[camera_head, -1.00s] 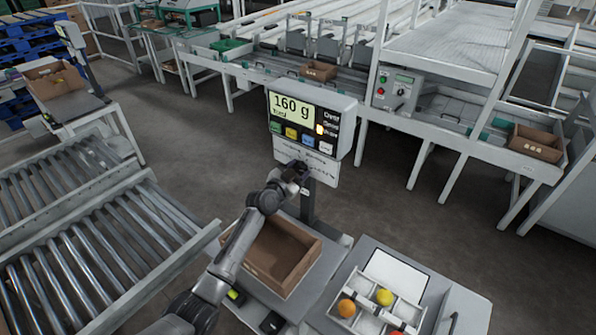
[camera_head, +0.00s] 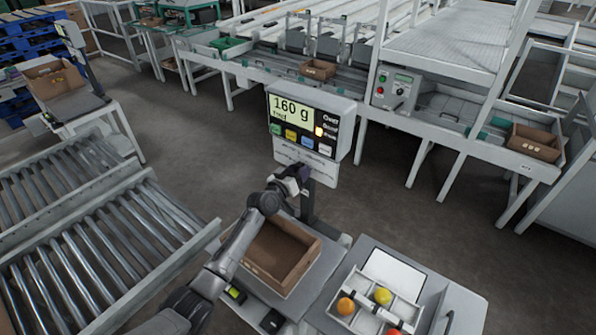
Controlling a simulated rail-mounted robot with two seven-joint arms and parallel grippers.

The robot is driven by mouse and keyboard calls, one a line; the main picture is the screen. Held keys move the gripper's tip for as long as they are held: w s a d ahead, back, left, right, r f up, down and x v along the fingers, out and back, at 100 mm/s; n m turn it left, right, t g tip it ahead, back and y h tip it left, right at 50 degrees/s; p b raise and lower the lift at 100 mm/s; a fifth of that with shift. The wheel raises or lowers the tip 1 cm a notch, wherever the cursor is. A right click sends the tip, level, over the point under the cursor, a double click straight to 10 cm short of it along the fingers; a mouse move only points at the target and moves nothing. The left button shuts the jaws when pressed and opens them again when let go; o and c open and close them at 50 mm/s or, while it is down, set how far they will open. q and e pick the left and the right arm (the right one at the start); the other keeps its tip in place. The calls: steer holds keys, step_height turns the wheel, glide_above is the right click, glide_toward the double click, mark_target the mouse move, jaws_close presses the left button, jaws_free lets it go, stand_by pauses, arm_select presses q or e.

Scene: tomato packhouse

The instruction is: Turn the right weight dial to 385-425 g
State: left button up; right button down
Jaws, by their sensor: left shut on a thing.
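The scale head (camera_head: 347,110) stands on a post, and its display (camera_head: 290,109) reads 160 g with one yellow light lit at its right. Below it hangs a pale printed plate (camera_head: 318,166). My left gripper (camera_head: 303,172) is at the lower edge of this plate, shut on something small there. The right weight dial is hidden behind the gripper, and its setting cannot be read. My right gripper is out of view.
An open brown carton (camera_head: 311,262) sits on the scale below my left arm. A divided tray (camera_head: 412,312) with a few coloured tomatoes stands at its right. Roller conveyors (camera_head: 75,262) fill the left. The floor behind the scale is clear.

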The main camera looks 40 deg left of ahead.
arm_select(q)
steer(key=shift+n, duration=0.5)
steer(key=o, duration=0.9)
steer(key=shift+s, duration=0.1)
steer(key=s+p, duration=0.1)
steer(key=s, duration=0.6)
steer(key=s+p, duration=0.2)
steer(key=s, duration=0.4)
steer(key=shift+s+d, duration=0.2)
steer(key=shift+s, duration=0.15)
